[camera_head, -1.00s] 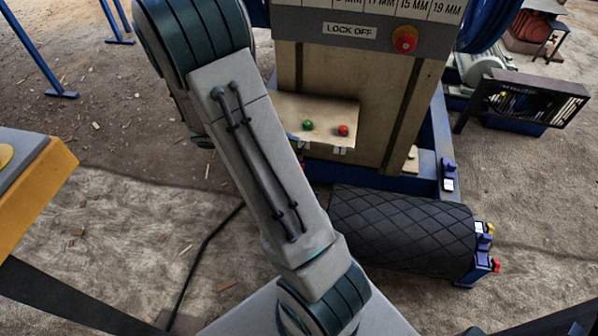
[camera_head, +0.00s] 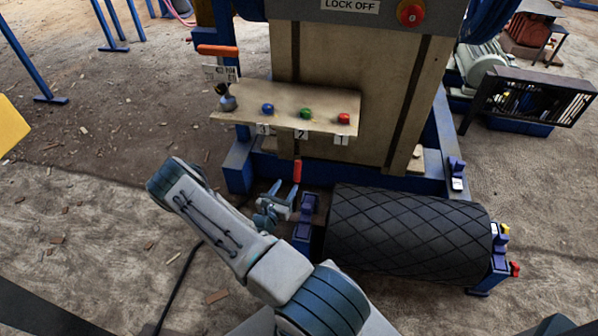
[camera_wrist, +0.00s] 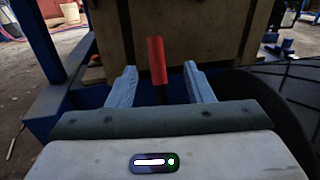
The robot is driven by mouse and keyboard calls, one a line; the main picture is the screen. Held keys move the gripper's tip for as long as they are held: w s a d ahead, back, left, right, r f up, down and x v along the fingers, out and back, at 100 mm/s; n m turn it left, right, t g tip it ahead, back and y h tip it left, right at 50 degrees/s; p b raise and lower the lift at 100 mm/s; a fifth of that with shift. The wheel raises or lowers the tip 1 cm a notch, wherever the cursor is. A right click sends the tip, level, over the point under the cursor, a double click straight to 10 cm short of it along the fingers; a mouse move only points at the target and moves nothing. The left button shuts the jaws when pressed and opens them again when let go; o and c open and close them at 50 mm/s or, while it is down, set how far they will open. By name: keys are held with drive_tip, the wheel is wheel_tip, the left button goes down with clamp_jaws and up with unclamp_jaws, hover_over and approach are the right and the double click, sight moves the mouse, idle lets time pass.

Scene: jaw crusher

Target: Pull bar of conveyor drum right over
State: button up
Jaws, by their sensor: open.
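The black conveyor drum (camera_head: 400,230), with a diamond-patterned surface, lies at the foot of the crusher's beige panel in the head view. An upright bar with a red grip (camera_head: 297,172) stands just left of the drum. My gripper (camera_head: 284,190) is low beside the drum's left end, open and empty, with its fingers toward the bar. In the wrist view the red grip (camera_wrist: 157,60) shows between the two fingers (camera_wrist: 158,80), apart from both. Its lower dark part is partly hidden by my gripper. At the drum's right end are a yellow part (camera_head: 504,229) and a red part (camera_head: 515,269).
A shelf (camera_head: 240,110) with blue, green and red knobs juts out above the bar. A purple-blue bracket (camera_head: 305,215) stands between my gripper and the drum. The blue base frame (camera_head: 238,168) runs behind. Open ground lies to the left.

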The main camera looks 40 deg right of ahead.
sight(299, 165)
drive_tip(key=shift+n+t, duration=0.3)
drive_tip(key=shift+n, duration=0.2)
drive_tip(key=b+x, duration=0.1)
drive_tip(key=x, duration=0.3)
drive_tip(key=f+b+x, duration=0.1)
drive_tip(key=x, duration=0.4)
drive_tip(key=f+b+x, duration=0.1)
drive_tip(key=x, duration=0.3)
drive_tip(key=shift+w+d+f+b, duration=0.1)
drive_tip(key=shift+w+d+b, duration=0.15)
drive_tip(key=shift+w+b, duration=0.1)
